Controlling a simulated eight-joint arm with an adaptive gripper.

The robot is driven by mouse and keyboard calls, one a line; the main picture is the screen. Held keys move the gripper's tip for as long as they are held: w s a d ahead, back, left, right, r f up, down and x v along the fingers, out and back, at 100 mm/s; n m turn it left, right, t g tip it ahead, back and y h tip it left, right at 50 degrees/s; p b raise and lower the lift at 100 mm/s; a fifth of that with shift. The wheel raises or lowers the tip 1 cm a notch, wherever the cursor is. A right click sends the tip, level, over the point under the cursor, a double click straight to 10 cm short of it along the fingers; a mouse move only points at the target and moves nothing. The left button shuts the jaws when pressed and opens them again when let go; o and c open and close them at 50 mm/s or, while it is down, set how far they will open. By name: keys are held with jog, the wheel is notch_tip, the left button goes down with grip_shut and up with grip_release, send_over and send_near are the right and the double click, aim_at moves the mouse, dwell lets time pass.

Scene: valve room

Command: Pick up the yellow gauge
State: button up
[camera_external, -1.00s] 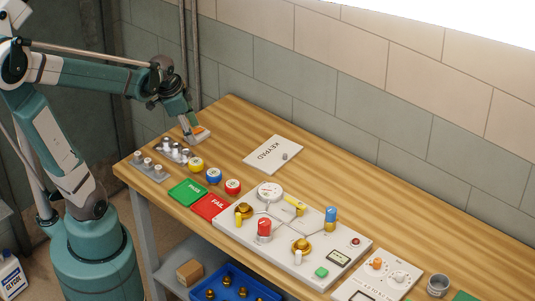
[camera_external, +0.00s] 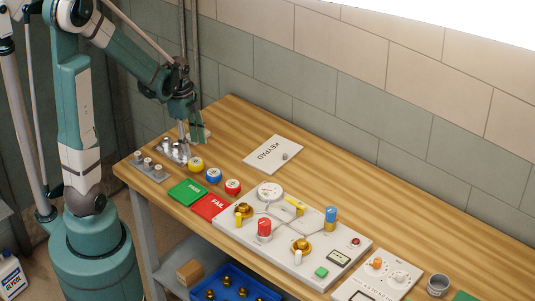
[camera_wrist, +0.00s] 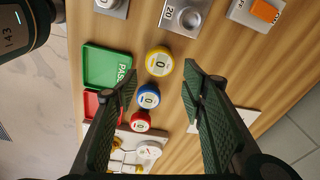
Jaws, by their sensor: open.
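The yellow gauge (camera_external: 196,165) is a small round piece with a pale dial. It stands on the wooden table at the far end of a row with a blue gauge (camera_external: 214,175) and a red gauge (camera_external: 232,187). In the wrist view the yellow gauge (camera_wrist: 159,61) lies between the lines of my two fingers, a little beyond the fingertips, with nothing touching it. My gripper (camera_wrist: 160,84) is open and empty. In the external view my gripper (camera_external: 191,138) is above the table's left end, behind the yellow gauge, pointing down.
Green PASS tray (camera_external: 187,192) and red FAIL tray (camera_external: 210,206) lie beside the gauges. Metal switch blocks (camera_external: 153,170) stand close by. The table's back middle is bare.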

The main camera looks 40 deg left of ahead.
aim_at(196, 161)
jog(key=shift+w+a+f+m, duration=0.1)
jog(key=shift+a+f+m, duration=0.1)
jog(key=shift+f+m, duration=0.35)
jog(key=shift+f, duration=0.1)
jog(key=shift+d+f, duration=0.15)
jog(key=shift+f, duration=1.1)
jog(key=shift+f, duration=0.1)
jog(key=shift+w+d+f+b, duration=0.1)
jog(key=shift+d+f+b, duration=0.1)
jog(key=shift+f, duration=1.05)
jog(key=shift+d+f+b, duration=0.15)
jog(key=shift+f+b, duration=0.05)
jog(key=shift+f, duration=1.05)
jog(key=c, duration=0.8)
jog(key=shift+r, duration=0.15)
